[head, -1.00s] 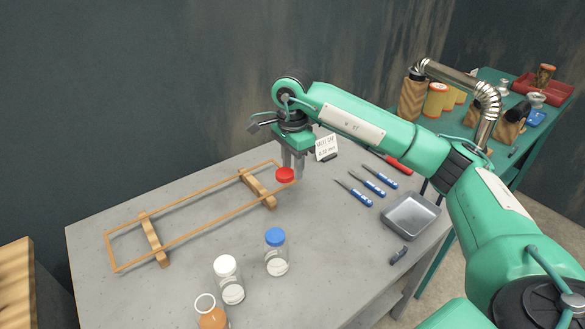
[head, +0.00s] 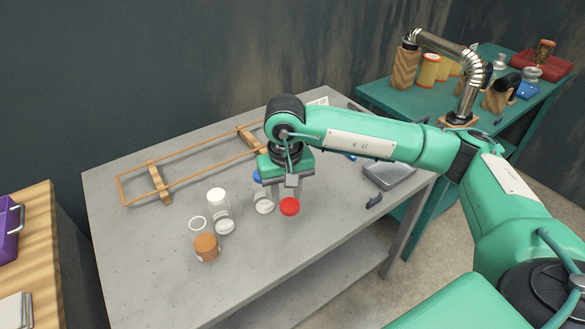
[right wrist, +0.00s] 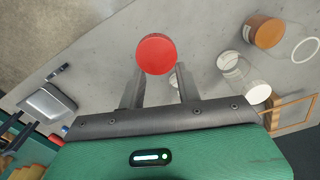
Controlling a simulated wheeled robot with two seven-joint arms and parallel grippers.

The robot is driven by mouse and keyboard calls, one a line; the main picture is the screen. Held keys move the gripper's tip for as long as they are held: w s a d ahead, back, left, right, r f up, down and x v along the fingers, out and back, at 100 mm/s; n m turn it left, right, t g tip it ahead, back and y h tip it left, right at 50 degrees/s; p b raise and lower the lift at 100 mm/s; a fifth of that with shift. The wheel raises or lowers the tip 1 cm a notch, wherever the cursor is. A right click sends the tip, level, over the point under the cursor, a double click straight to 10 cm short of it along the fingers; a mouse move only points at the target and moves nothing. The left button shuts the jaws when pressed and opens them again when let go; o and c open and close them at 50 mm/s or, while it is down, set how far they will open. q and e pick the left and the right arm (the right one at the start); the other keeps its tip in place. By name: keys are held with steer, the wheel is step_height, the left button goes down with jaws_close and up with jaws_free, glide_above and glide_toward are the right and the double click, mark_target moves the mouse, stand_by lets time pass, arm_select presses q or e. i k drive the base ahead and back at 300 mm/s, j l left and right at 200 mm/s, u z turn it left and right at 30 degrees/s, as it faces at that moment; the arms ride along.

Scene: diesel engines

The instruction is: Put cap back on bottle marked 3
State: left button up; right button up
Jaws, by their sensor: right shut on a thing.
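My right gripper (head: 290,198) is shut on a red cap (head: 289,206), held above the grey table; the cap also shows between the fingertips in the right wrist view (right wrist: 157,54). An open bottle with orange contents (head: 206,248) stands near the table's front edge, left of the gripper. It also shows at the upper right of the wrist view (right wrist: 266,32). Beside it stand a white-capped bottle (head: 220,212) and a blue-capped bottle (head: 263,203), the latter partly hidden behind my gripper. No number is readable on any bottle. My left gripper is out of view.
A wooden rack (head: 157,183) lies toward the back left of the grey table (head: 150,265). A metal tray (head: 388,178) and a small dark object (head: 374,201) lie at the right. The front middle of the table is clear. A teal table stands beyond.

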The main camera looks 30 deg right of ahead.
mark_target(202, 235)
steer(key=l+u, duration=0.3)
steer(key=l, duration=0.15)
steer(key=l+u, duration=0.3)
steer(key=l, duration=0.2)
steer(key=k+l+u, duration=0.25)
steer(key=l, duration=0.15)
steer(key=i+l, duration=0.05)
steer(key=i, duration=0.05)
